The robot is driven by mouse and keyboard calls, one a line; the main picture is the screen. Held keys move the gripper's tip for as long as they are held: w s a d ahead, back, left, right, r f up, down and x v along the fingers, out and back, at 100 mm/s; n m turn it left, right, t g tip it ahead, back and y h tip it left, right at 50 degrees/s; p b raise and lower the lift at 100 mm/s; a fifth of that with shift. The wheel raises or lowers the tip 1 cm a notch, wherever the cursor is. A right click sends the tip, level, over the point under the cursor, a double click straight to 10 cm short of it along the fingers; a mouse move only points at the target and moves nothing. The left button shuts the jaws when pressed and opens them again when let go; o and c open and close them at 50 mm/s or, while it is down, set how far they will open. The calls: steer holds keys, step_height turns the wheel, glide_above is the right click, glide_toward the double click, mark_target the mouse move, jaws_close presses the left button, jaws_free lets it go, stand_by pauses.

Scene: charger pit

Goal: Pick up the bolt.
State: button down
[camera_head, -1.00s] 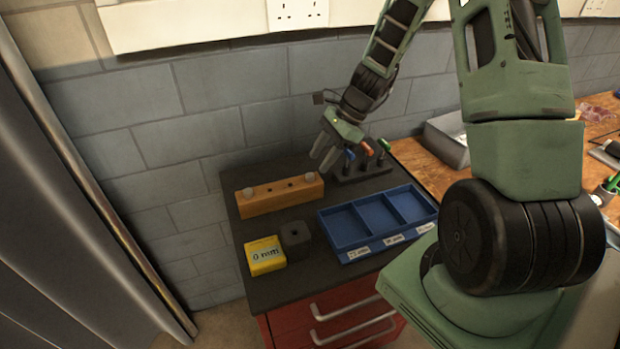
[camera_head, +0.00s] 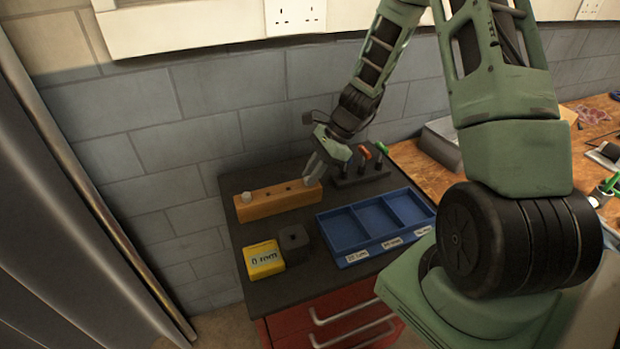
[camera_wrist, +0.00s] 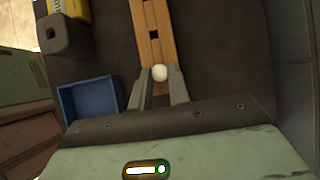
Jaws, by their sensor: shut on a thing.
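A wooden block (camera_head: 275,202) with holes lies at the back left of the dark cabinet top. The bolt (camera_wrist: 160,73), with a pale round head, is at the block's near end in the wrist view, between my fingertips. My gripper (camera_head: 312,174) is down at the right end of the block in the head view and shut on this bolt; the fingers hide most of it there. In the wrist view my gripper (camera_wrist: 160,78) has a finger on each side of the head. The bolt's shank is hidden.
A blue divided tray (camera_head: 343,258) lies right of a dark cube with a hole (camera_head: 293,242) and a yellow box (camera_head: 263,259). A rack with coloured-handled tools (camera_head: 360,177) stands close behind and right of my gripper. A grey block wall (camera_head: 180,150) is behind.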

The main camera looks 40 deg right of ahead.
step_height(320, 180, up, 10)
stand_by(0.5)
stand_by(1.4)
